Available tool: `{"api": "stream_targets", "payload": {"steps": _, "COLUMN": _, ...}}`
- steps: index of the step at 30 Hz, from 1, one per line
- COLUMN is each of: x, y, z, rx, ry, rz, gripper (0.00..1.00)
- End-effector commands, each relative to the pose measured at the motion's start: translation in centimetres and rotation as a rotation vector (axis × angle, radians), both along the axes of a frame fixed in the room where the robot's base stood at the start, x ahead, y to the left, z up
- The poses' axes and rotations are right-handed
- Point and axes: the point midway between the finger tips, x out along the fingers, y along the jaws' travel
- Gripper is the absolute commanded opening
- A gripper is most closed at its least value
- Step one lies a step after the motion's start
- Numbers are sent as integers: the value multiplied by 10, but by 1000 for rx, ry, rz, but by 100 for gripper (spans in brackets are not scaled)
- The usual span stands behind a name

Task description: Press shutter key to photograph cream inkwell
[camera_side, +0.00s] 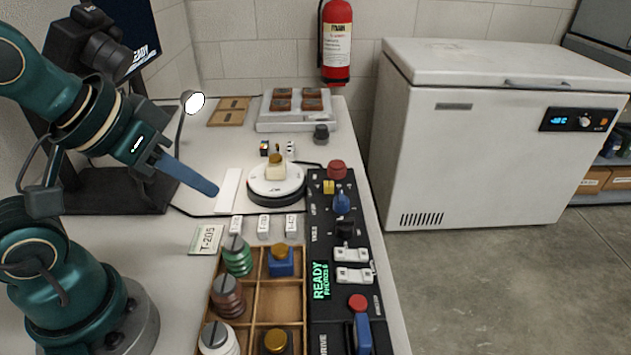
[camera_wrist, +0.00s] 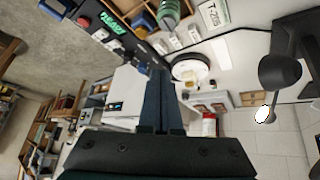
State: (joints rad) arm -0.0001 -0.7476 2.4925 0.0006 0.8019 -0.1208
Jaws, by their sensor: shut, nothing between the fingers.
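The cream inkwell (camera_side: 276,171) with a brown-gold stopper stands on a white turntable (camera_side: 291,187) with a dark base. A black control panel (camera_side: 318,236) on the right bears a red button (camera_side: 337,168), a small yellow key (camera_side: 328,187), a blue knob (camera_side: 342,203) and white switches (camera_side: 350,254). I cannot read which is the shutter key. Its display (camera_side: 320,281) reads READY. My gripper (camera_side: 212,189) is shut and empty, in the air left of the turntable, apart from the panel.
A wooden compartment tray (camera_side: 285,297) holds several inkwells in front. A camera (camera_side: 102,48) stands at the back left, by a lamp (camera_side: 193,102). A white chest freezer (camera_side: 430,150) stands right of the bench.

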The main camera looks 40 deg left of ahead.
Motion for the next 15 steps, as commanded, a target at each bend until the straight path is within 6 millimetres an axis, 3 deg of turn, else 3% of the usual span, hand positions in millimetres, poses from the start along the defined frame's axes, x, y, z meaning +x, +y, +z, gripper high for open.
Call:
{"api": "stream_targets", "payload": {"steps": 4, "x": 42, "y": -13, "z": 19, "rx": -128, "ry": -140, "rz": 99, "gripper": 0}}
{"api": "stream_targets", "payload": {"steps": 9, "x": 83, "y": -52, "z": 26, "rx": -298, "ry": -218, "rz": 123, "gripper": 0}}
{"api": "stream_targets", "payload": {"steps": 15, "x": 106, "y": -110, "z": 15, "rx": -449, "ry": -216, "rz": 87, "gripper": 0}}
